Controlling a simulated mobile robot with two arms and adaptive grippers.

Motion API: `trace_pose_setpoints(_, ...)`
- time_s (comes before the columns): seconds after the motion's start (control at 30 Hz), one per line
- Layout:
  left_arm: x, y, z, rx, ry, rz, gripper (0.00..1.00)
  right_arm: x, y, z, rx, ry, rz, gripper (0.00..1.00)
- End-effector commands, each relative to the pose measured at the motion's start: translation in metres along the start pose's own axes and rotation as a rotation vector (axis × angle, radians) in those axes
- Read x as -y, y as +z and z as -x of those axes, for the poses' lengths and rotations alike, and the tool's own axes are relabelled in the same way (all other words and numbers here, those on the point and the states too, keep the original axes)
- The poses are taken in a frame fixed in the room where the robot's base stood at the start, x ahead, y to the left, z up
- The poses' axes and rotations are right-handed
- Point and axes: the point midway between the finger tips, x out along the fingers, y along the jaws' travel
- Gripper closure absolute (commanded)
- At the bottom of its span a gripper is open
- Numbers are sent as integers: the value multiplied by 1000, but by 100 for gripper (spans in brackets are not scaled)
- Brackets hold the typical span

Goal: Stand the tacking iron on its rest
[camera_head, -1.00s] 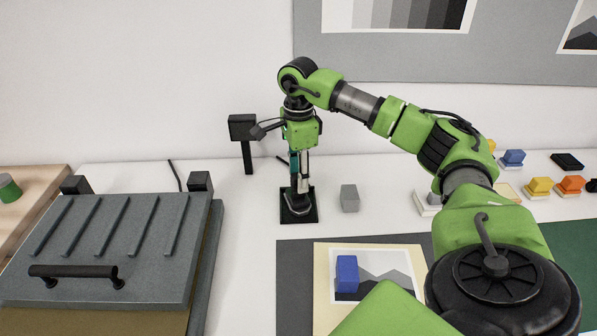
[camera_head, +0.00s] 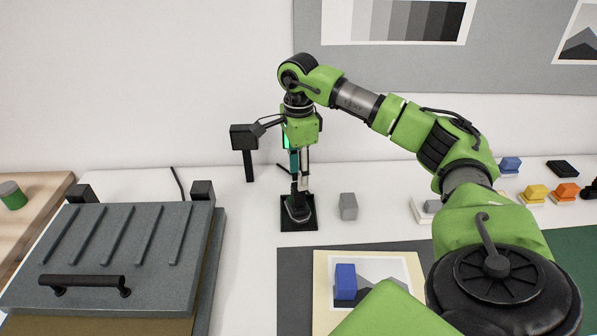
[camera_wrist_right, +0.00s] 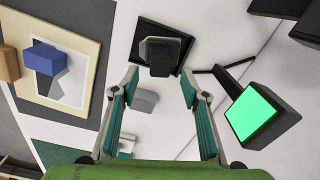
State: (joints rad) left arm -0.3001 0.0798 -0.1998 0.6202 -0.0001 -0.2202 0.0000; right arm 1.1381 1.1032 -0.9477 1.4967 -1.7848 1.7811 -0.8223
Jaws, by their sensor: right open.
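The tacking iron (camera_head: 297,209), with a grey shoe and dark handle, appears to stand upright on its black square rest (camera_head: 313,224). In the right wrist view the iron (camera_wrist_right: 160,54) lies within the outline of the rest (camera_wrist_right: 146,28), partly hiding it. My right gripper (camera_head: 300,180) is directly above the iron, pointing down. In the wrist view my right gripper (camera_wrist_right: 159,76) has its fingers spread, one on each side of the handle, with clear gaps. Nothing is held. My left gripper is not in view.
A grey block (camera_head: 348,206) stands right of the rest. A black box on a post (camera_head: 243,137) stands left behind it. The wrist view shows a lit green face (camera_wrist_right: 250,108). A grey press (camera_head: 110,250) fills the left. A blue block (camera_head: 345,281) sits on a print.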

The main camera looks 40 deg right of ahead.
Motion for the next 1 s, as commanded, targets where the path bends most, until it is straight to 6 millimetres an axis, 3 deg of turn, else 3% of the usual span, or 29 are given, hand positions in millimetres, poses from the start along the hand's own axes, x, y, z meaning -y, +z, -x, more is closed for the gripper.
trace_pose_setpoints(0.5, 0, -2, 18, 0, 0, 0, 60, 0, 0, 22, 0, 0, 0, 59)
trace_pose_setpoints(1.0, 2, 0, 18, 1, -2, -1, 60, 0, 0, 30, 1, -1, 0, 59)
